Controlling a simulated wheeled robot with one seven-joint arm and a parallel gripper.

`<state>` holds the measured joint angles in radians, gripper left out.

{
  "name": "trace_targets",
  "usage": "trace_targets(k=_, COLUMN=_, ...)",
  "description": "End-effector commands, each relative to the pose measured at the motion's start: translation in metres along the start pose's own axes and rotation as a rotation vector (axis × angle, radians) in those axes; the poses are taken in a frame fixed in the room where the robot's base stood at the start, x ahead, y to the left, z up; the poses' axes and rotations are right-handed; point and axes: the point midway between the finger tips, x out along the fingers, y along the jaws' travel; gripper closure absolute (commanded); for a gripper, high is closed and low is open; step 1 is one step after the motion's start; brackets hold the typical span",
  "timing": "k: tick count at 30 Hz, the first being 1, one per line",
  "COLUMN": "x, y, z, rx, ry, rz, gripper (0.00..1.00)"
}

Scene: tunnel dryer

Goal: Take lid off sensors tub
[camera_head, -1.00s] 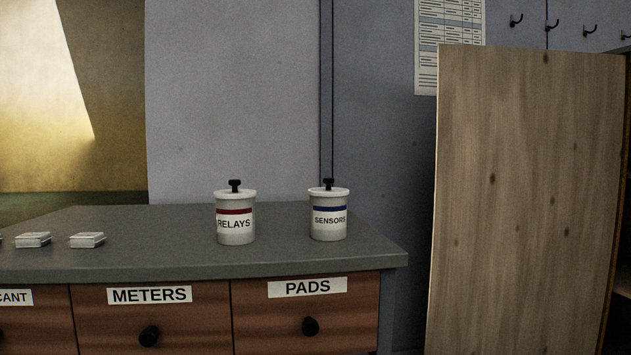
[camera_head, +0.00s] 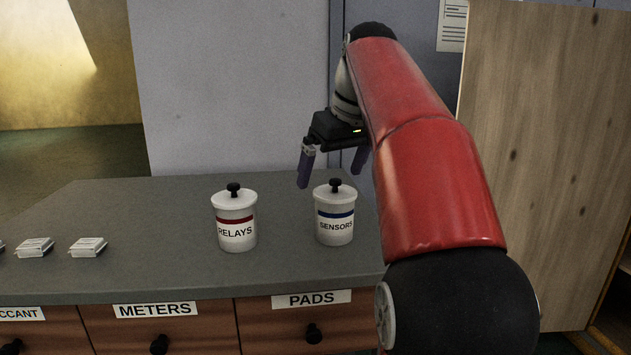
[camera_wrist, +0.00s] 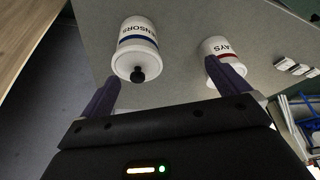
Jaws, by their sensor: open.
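The sensors tub (camera_head: 334,224) is a white tub with a blue band on the grey counter, upright, with its lid on. The white lid (camera_head: 335,191) has a black knob (camera_head: 335,184) on top. My gripper (camera_head: 332,177) is open and empty, pointing down above the tub, with purple fingers apart. In the wrist view the sensors tub (camera_wrist: 139,52) and its black knob (camera_wrist: 138,75) show beyond the fingers, between them and nearer the left one. My gripper (camera_wrist: 165,85) touches nothing that I can see.
The relays tub (camera_head: 234,230), with a red band and its own black-knobbed lid, stands close to the left of the sensors tub. Small white packs (camera_head: 88,247) lie further left on the counter (camera_head: 150,220). A wooden panel (camera_head: 545,150) stands at the right.

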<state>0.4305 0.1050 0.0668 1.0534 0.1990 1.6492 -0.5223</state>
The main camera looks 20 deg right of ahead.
Motion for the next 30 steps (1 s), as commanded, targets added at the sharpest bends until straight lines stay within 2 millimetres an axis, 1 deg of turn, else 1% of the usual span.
trace_targets(k=1, x=-0.007, y=0.014, z=-0.008, rx=-0.009, ry=0.001, rz=-0.006, gripper=0.00)
trace_targets(k=3, x=-0.013, y=0.027, z=-0.013, rx=-0.028, ry=0.001, rz=-0.014, gripper=0.00)
trace_targets(k=6, x=-0.018, y=0.037, z=-0.017, rx=-0.047, ry=0.002, rz=-0.023, gripper=0.00)
trace_targets(k=8, x=-0.017, y=0.041, z=-0.017, rx=-0.053, ry=0.001, rz=-0.026, gripper=0.00)
trace_targets(k=17, x=0.006, y=0.042, z=-0.017, rx=-0.058, ry=0.003, rz=-0.026, gripper=0.00)
trace_targets(k=20, x=0.018, y=0.043, z=-0.015, rx=-0.058, ry=0.001, rz=-0.027, gripper=0.00)
trace_targets(k=25, x=0.045, y=0.046, z=-0.013, rx=-0.058, ry=0.001, rz=-0.027, gripper=0.00)
trace_targets(k=27, x=0.052, y=0.046, z=-0.014, rx=-0.058, ry=0.003, rz=-0.026, gripper=0.00)
trace_targets(k=30, x=0.058, y=0.046, z=-0.014, rx=-0.057, ry=0.003, rz=-0.026, gripper=0.00)
